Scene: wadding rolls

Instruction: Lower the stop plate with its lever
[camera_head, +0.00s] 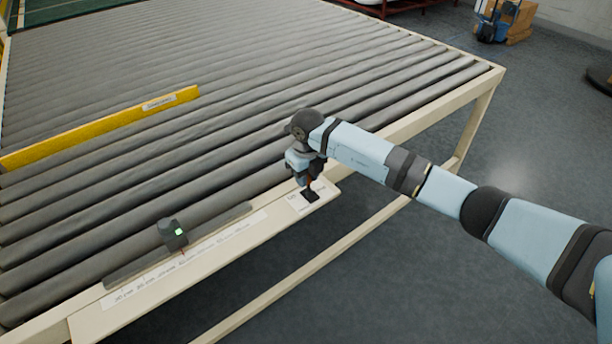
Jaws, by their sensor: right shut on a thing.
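The stop plate (100,128) is a long yellow bar with a small pale label. It stands across the grey rollers at the left and rises above them. My right gripper (309,190) points down at the front rail, over a small white panel with a dark base. It is shut on the lever (310,195), of which only a dark lower part and a bit of red show. The rest of the lever is hidden by the gripper. My left gripper is not in view.
The roller table (482,72) has a cream frame. A dark slider with a green light (174,233) sits on a rail along a printed scale (190,262) at the front. A blue pallet truck (495,20) with a box stands far right.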

